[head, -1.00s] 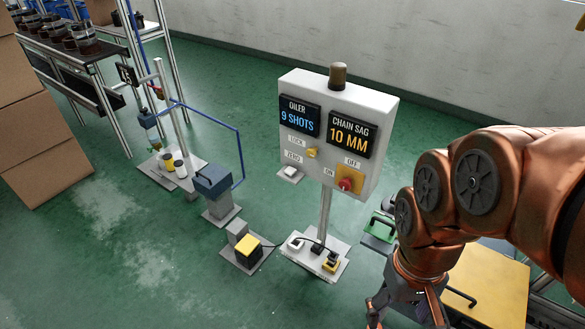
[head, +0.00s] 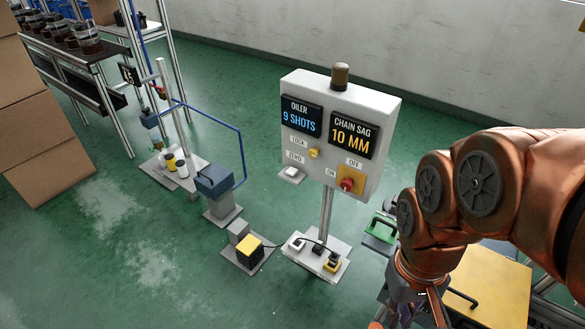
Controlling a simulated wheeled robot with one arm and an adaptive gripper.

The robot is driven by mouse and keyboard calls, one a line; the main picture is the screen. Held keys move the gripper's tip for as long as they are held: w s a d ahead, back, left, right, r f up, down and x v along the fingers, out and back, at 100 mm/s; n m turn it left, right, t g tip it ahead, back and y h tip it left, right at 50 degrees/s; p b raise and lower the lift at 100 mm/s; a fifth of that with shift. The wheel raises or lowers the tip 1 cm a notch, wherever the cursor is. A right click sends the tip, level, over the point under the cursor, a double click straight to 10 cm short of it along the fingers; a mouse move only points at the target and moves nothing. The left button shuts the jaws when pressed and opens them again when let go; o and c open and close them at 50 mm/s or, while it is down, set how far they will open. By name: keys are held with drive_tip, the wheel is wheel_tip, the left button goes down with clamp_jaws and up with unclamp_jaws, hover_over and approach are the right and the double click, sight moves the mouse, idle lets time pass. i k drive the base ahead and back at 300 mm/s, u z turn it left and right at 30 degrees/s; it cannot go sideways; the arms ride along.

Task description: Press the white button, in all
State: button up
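A grey-white control box (head: 384,110) stands on a post in the head view. Its displays read OILER 9 SHOTS (head: 301,115) and CHAIN SAG 10 MM (head: 352,136). A small white button-like piece (head: 291,174) juts out under the ZERO label at the box's lower left. I cannot tell for sure which one is the white button. My gripper (head: 408,318) is at the bottom edge, right of the post and apart from both. Its fingertips are mostly cut off, so its opening does not show.
A yellow knob (head: 313,153) and a red switch (head: 347,184) are on the box. A black and yellow block (head: 249,250) and a blue-grey box (head: 213,181) stand left of the post. Cartons (head: 40,130) are at far left. Green floor between is clear.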

sight(291, 171)
drive_tip(key=k, duration=1.35)
drive_tip(key=u, duration=0.55)
drive_tip(key=i, duration=0.6)
drive_tip(key=u, duration=1.2)
drive_tip(key=i, duration=1.25)
drive_tip(key=z, duration=0.3)
drive_tip(key=i, duration=1.1)
drive_tip(key=z, duration=1.2)
drive_tip(key=i, duration=0.3)
drive_tip(key=z, duration=0.25)
